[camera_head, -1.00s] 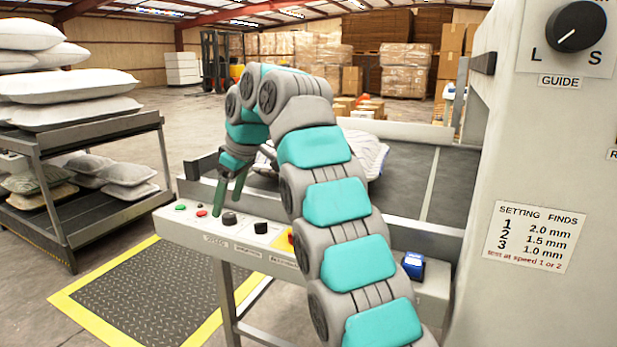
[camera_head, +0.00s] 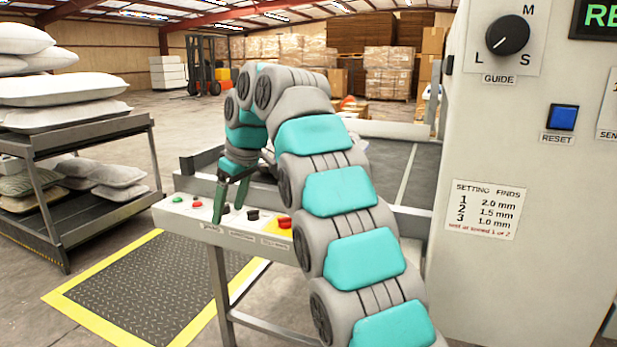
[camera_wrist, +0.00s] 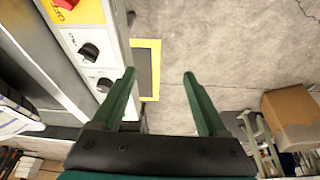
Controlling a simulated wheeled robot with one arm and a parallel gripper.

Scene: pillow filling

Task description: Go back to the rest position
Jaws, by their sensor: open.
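My gripper (camera_head: 232,200) is open and empty, with its two green fingers pointing down just in front of the control panel (camera_head: 187,214) in the head view. In the wrist view my gripper (camera_wrist: 158,75) shows its fingers well apart, with floor between and beyond them. The panel's black knobs (camera_wrist: 88,52) lie to the left of the fingers there, apart from them. My segmented grey and teal arm hides part of the conveyor and panel.
A machine housing (camera_head: 480,270) with a guide dial (camera_head: 508,36) and blue reset button (camera_head: 562,117) stands at right. A rack (camera_head: 100,210) of pillows is at left. A yellow-edged floor mat (camera_head: 135,290) lies in front. A cardboard box (camera_wrist: 291,110) shows in the wrist view.

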